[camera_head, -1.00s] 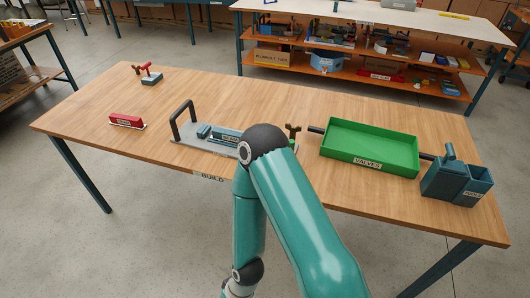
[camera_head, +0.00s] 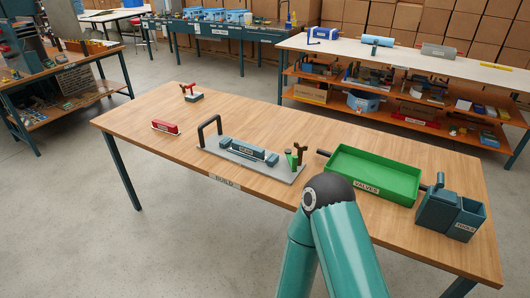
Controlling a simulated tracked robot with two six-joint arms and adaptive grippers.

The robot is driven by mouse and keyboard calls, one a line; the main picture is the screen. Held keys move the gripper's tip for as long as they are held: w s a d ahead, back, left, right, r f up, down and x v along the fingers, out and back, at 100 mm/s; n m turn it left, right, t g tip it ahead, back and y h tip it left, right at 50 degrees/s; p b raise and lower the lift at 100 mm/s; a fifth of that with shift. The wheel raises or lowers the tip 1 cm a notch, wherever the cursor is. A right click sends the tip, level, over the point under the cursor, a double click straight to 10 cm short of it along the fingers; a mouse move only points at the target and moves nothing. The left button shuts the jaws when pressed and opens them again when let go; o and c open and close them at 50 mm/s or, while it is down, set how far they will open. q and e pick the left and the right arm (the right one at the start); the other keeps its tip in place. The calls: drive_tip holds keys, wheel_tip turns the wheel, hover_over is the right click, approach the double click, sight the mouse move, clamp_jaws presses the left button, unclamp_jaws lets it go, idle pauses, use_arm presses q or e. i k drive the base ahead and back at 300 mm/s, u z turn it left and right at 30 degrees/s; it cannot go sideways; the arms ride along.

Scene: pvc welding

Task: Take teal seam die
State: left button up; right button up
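A blue-teal block (camera_head: 245,149) with a white label, which looks like the seam die, lies on a grey plate (camera_head: 281,175) in the middle of the table. The plate has a black upright handle (camera_head: 210,128) at its left end and a small green and brown fixture (camera_head: 297,157) at its right end. A red block (camera_head: 165,128) with a label sits on a white base left of the plate. One of my teal arms rises from the bottom of the picture, and its dark joint is right of the plate.
A green tray (camera_head: 372,176) labelled VALVES stands right of the plate. A blue-grey bin (camera_head: 452,213) stands at the table's right end. A small red-handled item (camera_head: 191,92) is at the back left. The wooden table (camera_head: 150,160) has bare surface at the left and front.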

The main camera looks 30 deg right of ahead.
sight(255, 152)
drive_tip(key=z, duration=0.4)
drive_tip(key=i, duration=0.95)
drive_tip(key=z, duration=0.05)
